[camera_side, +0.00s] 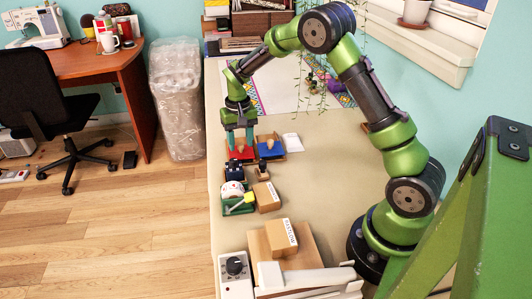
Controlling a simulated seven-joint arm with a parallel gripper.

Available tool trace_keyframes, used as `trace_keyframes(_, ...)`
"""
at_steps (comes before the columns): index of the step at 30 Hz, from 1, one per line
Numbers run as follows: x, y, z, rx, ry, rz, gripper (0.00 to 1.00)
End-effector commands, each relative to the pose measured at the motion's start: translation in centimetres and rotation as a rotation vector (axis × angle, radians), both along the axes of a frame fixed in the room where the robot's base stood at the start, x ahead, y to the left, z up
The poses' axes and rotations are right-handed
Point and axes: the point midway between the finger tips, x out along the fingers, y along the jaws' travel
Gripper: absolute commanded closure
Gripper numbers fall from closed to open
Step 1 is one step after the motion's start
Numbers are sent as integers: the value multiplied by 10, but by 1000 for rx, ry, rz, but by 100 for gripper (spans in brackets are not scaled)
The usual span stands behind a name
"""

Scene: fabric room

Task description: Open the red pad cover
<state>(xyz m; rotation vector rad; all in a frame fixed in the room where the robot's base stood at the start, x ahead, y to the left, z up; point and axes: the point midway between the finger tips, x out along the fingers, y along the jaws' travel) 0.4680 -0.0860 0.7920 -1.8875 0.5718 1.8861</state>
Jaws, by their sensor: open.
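The red pad (234,157) lies on the table in the middle of the side view, with a small tan wooden piece on it. Its cover looks closed or flat, but it is too small to tell. My gripper (240,143) points down right over the red pad, its two teal fingers apart on either side of the tan piece. I cannot tell whether the fingertips touch the pad. The blue pad (275,154), also with a tan piece on it, lies just to the right.
A white card (292,142) lies right of the blue pad. Toward the front stand dark blue objects (234,172), a green holder (238,209), a cardboard box (266,196), a labelled box (281,237) and a white dial box (236,277). The table's right middle is bare.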

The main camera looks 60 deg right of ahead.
Motion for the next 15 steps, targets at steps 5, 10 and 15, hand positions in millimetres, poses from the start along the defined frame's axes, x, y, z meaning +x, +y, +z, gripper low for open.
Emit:
trace_keyframes(5, 0, 0, -1, 1, 1, -1, 53)
trace_keyframes(10, 0, 0, -1, 1, 1, 0, 69)
trace_keyframes(15, 0, 0, 0, 1, 1, 0, 95)
